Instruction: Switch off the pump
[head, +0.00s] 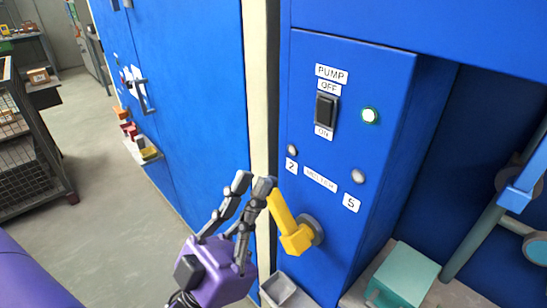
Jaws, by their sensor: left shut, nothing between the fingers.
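The pump switch (326,109) is a black rocker on the front of a blue control box (405,75). A PUMP label and an OFF label sit above it and an ON label below it. I cannot tell which end is pressed in. A round lamp (370,116) to its right glows whitish green. My left gripper (253,184) is shut and empty, below and left of the switch and apart from it. Its fingertips are by the upper end of a yellow lever; I cannot tell if they touch. My right gripper is not in view.
The yellow lever (291,226) on a grey hub tilts up-left, below plates marked 2 and 5. A small grey tray (279,291) and a teal block (404,273) stand low down. A blue door (190,90) is left. Wire shelving (30,150) stands far left, with open floor between.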

